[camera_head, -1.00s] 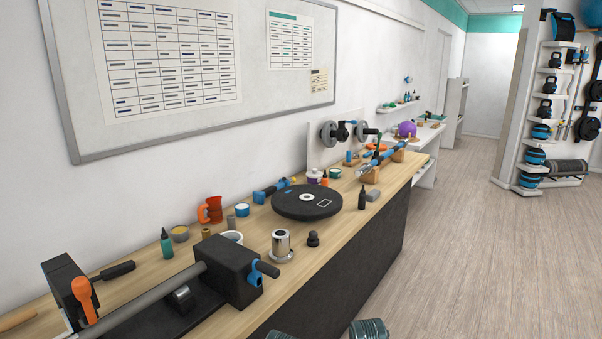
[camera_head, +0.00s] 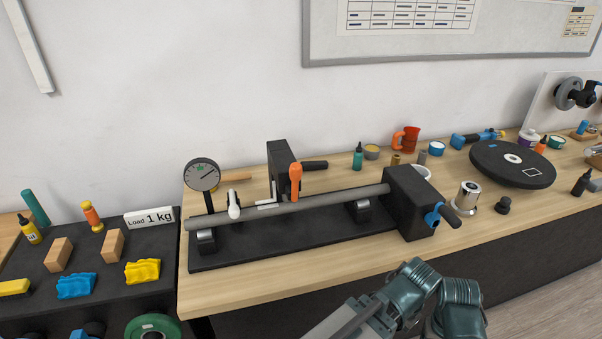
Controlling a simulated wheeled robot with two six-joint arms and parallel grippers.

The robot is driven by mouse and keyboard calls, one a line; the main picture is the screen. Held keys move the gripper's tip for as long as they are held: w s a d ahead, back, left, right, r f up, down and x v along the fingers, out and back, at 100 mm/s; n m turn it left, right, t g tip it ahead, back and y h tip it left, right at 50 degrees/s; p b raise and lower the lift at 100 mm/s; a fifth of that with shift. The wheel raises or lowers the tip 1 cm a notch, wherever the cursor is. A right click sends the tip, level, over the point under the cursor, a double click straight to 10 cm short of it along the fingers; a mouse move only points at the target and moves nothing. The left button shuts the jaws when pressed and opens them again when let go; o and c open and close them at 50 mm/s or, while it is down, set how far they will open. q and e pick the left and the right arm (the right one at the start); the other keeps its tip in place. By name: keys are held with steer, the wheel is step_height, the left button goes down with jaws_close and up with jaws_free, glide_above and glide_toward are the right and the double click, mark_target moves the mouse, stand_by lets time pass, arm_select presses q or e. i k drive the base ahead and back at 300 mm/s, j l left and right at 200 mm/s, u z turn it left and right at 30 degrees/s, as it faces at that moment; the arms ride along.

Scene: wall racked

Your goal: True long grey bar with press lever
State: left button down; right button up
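The long grey bar (camera_head: 322,201) lies across two supports on a black base plate (camera_head: 270,241) on the wooden bench. Its right end meets a black block (camera_head: 412,200) with a blue-collared handle. A dial gauge (camera_head: 203,174) stands on a black post near the bar's left end. A black press frame (camera_head: 281,165) stands behind the bar's middle, with an orange-handled lever (camera_head: 295,180) and a black bar to its right. A white-knobbed lever (camera_head: 233,205) is near the gauge. Parts of my arms show at the bottom; neither gripper is visible.
A lower dark shelf (camera_head: 110,243) at left holds wooden blocks, coloured pieces and a "Load 1 kg" sign (camera_head: 149,217). To the right are a chrome cylinder (camera_head: 466,196), bottles and a black disc (camera_head: 512,163). The bench front strip is clear.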

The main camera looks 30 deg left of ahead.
mark_target(295, 169)
steer(key=k+u, duration=0.1)
steer(key=u, duration=1)
